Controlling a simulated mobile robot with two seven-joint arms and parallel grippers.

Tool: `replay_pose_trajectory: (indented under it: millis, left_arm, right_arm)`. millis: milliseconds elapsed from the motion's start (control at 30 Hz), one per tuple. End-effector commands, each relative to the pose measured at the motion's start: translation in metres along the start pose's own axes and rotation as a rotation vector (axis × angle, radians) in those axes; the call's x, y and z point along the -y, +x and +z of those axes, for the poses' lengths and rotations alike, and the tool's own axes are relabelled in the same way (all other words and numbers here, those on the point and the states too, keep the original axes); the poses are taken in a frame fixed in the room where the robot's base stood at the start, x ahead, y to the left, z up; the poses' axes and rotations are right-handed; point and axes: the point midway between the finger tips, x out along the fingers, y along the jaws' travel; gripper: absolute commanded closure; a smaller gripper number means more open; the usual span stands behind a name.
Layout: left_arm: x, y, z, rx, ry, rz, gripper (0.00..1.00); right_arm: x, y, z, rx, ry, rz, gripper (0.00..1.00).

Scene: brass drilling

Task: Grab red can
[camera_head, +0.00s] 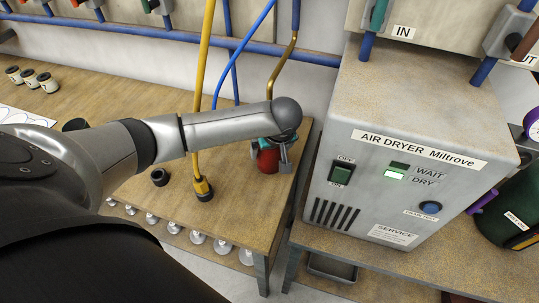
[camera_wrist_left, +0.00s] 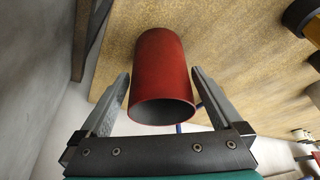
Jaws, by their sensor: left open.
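The red can (camera_head: 267,161) stands near the right end of the wooden table in the head view, partly covered by my gripper. In the left wrist view the red can (camera_wrist_left: 161,75) shows its round end toward the camera, and that end looks hollow. My left gripper (camera_head: 272,150) is at the can. In the left wrist view my left gripper (camera_wrist_left: 160,92) is open, with one finger on each side of the can. A gap shows between each finger and the can. My right gripper is not in view.
The wooden table (camera_head: 130,205) holds a yellow hose (camera_head: 203,100) with a black end and a small black ring (camera_head: 160,177) left of the can. A grey air dryer (camera_head: 400,150) stands close on the right. Several small jars (camera_head: 30,78) sit far left.

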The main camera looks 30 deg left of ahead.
Motion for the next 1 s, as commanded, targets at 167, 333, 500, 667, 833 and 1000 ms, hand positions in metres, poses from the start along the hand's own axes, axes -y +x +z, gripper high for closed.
replay_pose_trajectory:
  millis: [167, 333, 500, 667, 833, 1000]
  left_arm:
    - [0.000, 0.025, -0.001, -0.001, 0.001, -0.002, 0.00]
    - [0.000, 0.032, -0.001, -0.001, 0.001, 0.000, 0.00]
    - [0.000, 0.031, -0.001, -0.001, 0.001, 0.000, 0.00]
    - [0.000, 0.031, -0.001, -0.001, 0.001, 0.000, 0.17]
    - [0.000, 0.031, -0.001, -0.001, 0.001, 0.000, 0.36]
    - [0.000, 0.031, -0.001, -0.001, 0.001, -0.001, 0.55]
  right_arm:
    - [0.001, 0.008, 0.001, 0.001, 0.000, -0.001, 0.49]
    - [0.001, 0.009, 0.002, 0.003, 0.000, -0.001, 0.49]
    - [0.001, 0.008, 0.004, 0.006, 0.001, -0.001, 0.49]
    - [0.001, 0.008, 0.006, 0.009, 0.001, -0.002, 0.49]
    - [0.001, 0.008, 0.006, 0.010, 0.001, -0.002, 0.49]
    - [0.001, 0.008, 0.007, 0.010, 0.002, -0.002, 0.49]
